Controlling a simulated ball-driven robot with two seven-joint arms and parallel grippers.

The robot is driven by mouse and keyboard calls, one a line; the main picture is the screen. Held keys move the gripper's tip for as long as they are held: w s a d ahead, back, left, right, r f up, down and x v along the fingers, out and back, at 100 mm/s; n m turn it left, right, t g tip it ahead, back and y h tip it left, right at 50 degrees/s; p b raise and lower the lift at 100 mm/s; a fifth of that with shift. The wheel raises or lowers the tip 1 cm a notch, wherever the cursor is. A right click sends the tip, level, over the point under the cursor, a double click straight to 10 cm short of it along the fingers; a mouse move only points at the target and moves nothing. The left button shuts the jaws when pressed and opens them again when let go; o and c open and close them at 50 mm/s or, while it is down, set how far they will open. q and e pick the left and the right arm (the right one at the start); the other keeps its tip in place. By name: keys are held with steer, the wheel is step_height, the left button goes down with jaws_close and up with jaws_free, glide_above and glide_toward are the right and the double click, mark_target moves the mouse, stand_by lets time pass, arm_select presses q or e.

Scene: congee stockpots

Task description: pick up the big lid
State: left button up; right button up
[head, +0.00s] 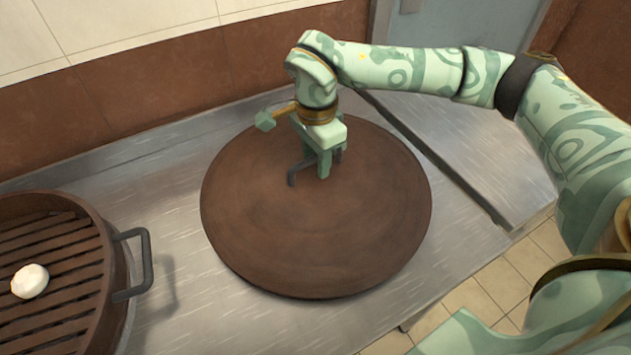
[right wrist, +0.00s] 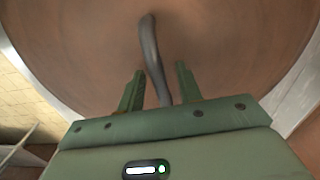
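The big lid (head: 350,240) is a wide, round, brown disc lying on the steel counter in the head view. It fills most of the right wrist view (right wrist: 90,35). Its dark bar handle (head: 292,178) stands near its middle, partly hidden by my right gripper (head: 323,170). In the right wrist view the grey handle (right wrist: 150,45) runs between the two green fingers of my right gripper (right wrist: 158,80). The fingers are apart, with a visible gap on each side of the handle. My left gripper is not in view.
A brown slatted steamer (head: 62,265) with a dark side handle (head: 147,265) and a white bun (head: 30,281) stands at the left. The steel counter (head: 170,190) is bare between it and the lid. A brown wall (head: 150,85) rises behind; tiled floor (head: 480,300) shows at the right.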

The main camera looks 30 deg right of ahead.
steer(key=shift+f, duration=0.3)
jaws_close()
steer(key=shift+r, duration=0.1)
stand_by(1.5)
